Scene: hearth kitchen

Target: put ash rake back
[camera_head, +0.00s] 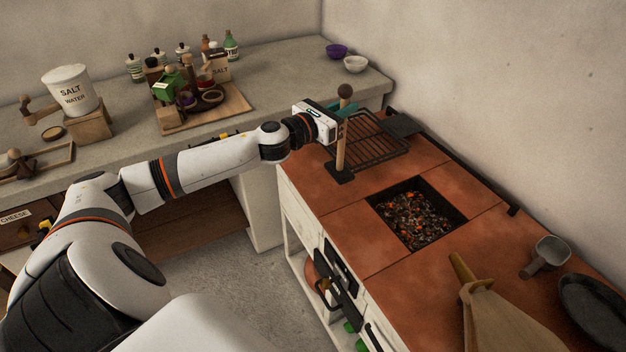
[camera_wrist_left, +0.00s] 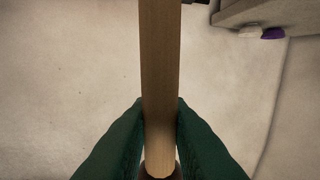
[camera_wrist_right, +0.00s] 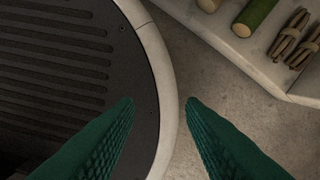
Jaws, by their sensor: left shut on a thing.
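The ash rake (camera_head: 341,150) stands upright over the far left part of the red-tiled hearth top, with a pale wooden handle, a round dark knob on top and a flat black head at the bottom. I cannot tell whether its head touches the tiles. My left gripper (camera_head: 339,110) is shut on the handle below the knob. In the left wrist view the handle (camera_wrist_left: 160,60) runs between the green fingers of my left gripper (camera_wrist_left: 160,125). My right gripper (camera_wrist_right: 160,103) shows only in the right wrist view, open and empty.
A black grill rack (camera_head: 372,142) lies just behind the rake. The square ember pit (camera_head: 418,216) is open in the hearth top. Bellows (camera_head: 492,310), a grey scoop (camera_head: 546,254) and a dark pan (camera_head: 596,312) lie at the right. The tiles left of the pit are clear.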

